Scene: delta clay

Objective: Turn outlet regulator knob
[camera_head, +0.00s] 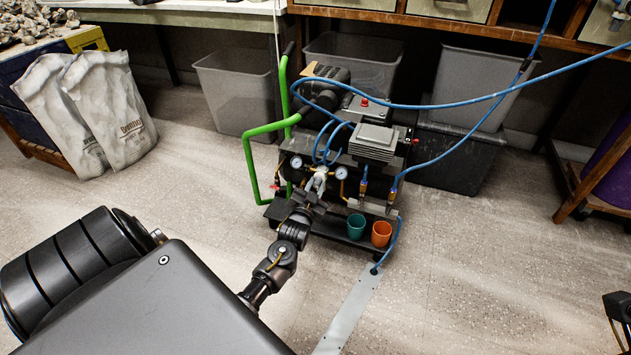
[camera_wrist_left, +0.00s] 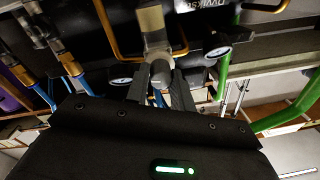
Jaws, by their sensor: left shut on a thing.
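The compressor (camera_head: 374,143) stands on the floor, with a green handle frame and two round gauges. The pale grey outlet regulator knob (camera_head: 320,180) is between the gauges on its front. My left gripper (camera_head: 314,193) is at the front of the compressor, shut on this knob. In the left wrist view the knob (camera_wrist_left: 160,73) is between the two fingers of my left gripper (camera_wrist_left: 161,90), and the fingers partly hide it. A dark piece at the right edge of the head view may be part of my right arm; its jaws cannot be made out.
A teal cup (camera_head: 356,226) and an orange cup (camera_head: 381,234) stand on the compressor's front ledge. Blue hoses (camera_head: 450,104) run up to the right. Grey bins (camera_head: 236,90) stand behind, white sacks (camera_head: 108,115) at left.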

